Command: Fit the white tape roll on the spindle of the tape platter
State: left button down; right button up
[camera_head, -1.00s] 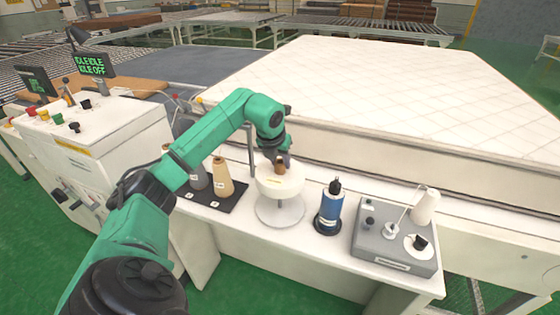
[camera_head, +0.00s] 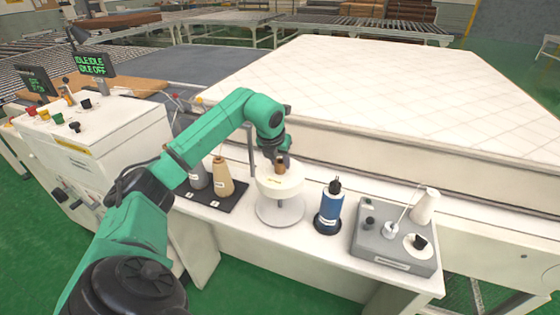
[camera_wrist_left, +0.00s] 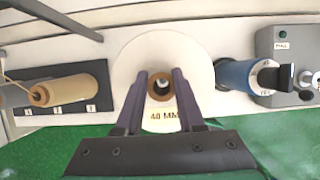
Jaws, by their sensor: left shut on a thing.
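The white tape roll (camera_head: 279,186) has a brown core that stands up from its top. My left gripper (camera_wrist_left: 161,84) is shut on the core, one finger on each side, and it points down at the roll. In the head view the left gripper (camera_head: 281,160) partly covers the core. The pale round tape platter (camera_head: 280,216) lies below the roll, which hides most of its middle. In the wrist view a light tip shows inside the core's hole, seemingly the spindle. How far the roll is down on it I cannot tell. My right gripper is out of view.
A grey box (camera_head: 397,237) with a white cone is farther right. Tan and grey thread cones stand on a black mat (camera_head: 229,199) at left. A thin post rises behind the platter. The white mattress (camera_head: 390,90) lies behind.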

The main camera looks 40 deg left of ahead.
aim_at(276, 178)
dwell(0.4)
pick_arm(q)
jog(key=shift+f+b, duration=0.3)
jog(key=shift+f, duration=0.1)
jog(key=shift+f+b, duration=4.05)
jog(key=shift+f, duration=1.25)
jog(key=shift+c, duration=2.2)
grip_release()
jog(key=b+v, duration=0.1)
jog(key=v, duration=1.3)
jog(key=shift+s+r, duration=0.1)
jog(key=shift+r, duration=0.2)
jog(key=shift+f, duration=0.1)
